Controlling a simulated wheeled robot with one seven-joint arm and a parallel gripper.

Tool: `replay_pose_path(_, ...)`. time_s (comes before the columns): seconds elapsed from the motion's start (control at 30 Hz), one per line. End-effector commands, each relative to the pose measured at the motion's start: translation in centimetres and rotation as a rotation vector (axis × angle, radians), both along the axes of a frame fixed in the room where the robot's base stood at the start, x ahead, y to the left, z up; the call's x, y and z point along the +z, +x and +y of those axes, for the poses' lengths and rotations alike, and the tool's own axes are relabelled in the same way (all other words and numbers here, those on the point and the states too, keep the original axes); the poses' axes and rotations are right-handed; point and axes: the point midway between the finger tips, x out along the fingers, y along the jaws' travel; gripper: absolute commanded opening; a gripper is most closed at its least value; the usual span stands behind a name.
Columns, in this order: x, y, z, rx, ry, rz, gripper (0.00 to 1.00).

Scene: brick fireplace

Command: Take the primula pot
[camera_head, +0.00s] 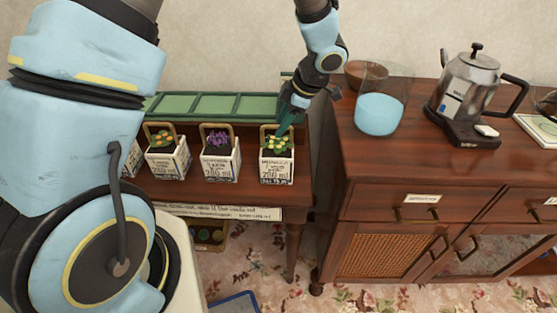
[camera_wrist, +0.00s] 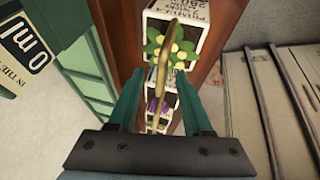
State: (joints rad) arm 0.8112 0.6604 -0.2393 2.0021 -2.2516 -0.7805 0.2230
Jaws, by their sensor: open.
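A white square pot with printed lettering and yellow flowers over green leaves (camera_head: 277,163) stands upright at the right end of a row on the wooden table. Its label looks like it reads primula in the wrist view (camera_wrist: 178,12). A thin golden handle (camera_wrist: 163,55) arches over it. My gripper (camera_head: 286,122) is just above this pot, pointing down. In the wrist view, my gripper's green fingers (camera_wrist: 158,85) are open, with the handle showing between them. I cannot tell whether either finger touches it. The handle hides part of the flowers.
A purple-flowered pot (camera_head: 221,158) and an orange-flowered pot (camera_head: 168,157) stand to the left. A green rack (camera_head: 205,106) lies behind.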

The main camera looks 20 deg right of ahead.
Motion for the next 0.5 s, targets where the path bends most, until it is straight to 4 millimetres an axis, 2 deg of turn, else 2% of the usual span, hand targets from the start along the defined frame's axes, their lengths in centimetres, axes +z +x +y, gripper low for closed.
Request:
replay_pose_path(0.3,-3.6,1.2,1.4,0.001,0.002,0.0,0.5)
replay_pose_path(0.5,-4.6,1.6,1.7,-0.001,-0.001,0.0,0.5)
